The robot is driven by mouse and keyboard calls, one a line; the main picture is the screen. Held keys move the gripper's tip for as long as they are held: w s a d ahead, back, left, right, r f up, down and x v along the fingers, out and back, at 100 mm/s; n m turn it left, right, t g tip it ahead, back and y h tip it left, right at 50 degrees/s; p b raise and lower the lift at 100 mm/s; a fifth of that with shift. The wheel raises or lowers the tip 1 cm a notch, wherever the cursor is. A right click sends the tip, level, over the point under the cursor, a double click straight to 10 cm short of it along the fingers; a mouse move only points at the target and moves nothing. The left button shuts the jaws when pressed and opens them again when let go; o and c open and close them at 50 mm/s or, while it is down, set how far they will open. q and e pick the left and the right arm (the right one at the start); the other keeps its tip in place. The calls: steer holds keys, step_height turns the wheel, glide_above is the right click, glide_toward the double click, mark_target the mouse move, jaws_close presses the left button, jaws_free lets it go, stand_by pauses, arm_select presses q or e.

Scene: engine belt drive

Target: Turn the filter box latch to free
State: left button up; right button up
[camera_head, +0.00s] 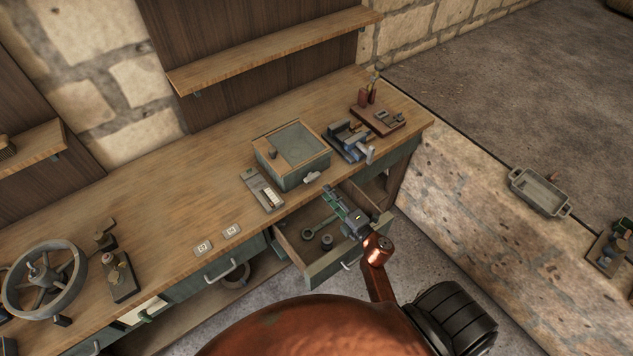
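The filter box (268,160) appears to be the box with wooden edges and a green-grey top panel, standing on the workbench. A small pale latch (312,177) sits at its lower front, near the bench's front edge. My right gripper (329,191) is just in front of and below the latch, over the open drawer. Its fingertips look close to the latch but apart from it. The fingers are too small to show whether they are open or shut. I see nothing held in them. My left gripper is not in view.
The open drawer (325,268) holds a wrench-like tool and round parts. A blue vise-like device (350,138) stands right of the box, a grey tray of small parts (262,188) left. A handwheel (45,280) is far left. The workbench (150,205) has clear room behind.

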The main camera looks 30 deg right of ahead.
mark_target(314, 179)
steer(key=w, duration=0.7)
steer(key=shift+w+a, duration=0.3)
steer(key=shift+a, duration=0.05)
steer(key=shift+c, duration=0.2)
jaws_close()
